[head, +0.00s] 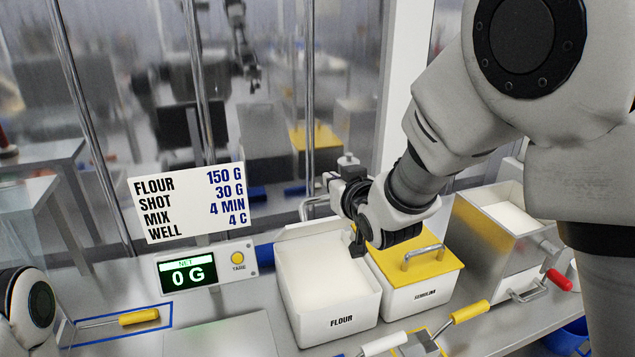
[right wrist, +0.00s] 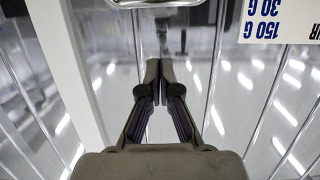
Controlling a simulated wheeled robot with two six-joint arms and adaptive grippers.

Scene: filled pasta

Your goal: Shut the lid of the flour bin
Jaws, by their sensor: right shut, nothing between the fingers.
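The flour bin (head: 341,319) is a white box labelled FLOUR on the counter in the head view. It is open at the top, with white flour inside. Its white lid (head: 300,229) stands raised at the back edge, and a metal handle shows behind it. My right gripper (head: 336,184) is over the back right of the bin, close to the raised lid; contact cannot be told. My left gripper is out of view.
A semolina bin (head: 419,296) with a yellow lid stands right beside the flour bin. A metal container (head: 487,248) with a red handle is farther right. A scale (head: 206,270) reading 0 G and a recipe sign (head: 191,203) are left. Glass panels close off the back.

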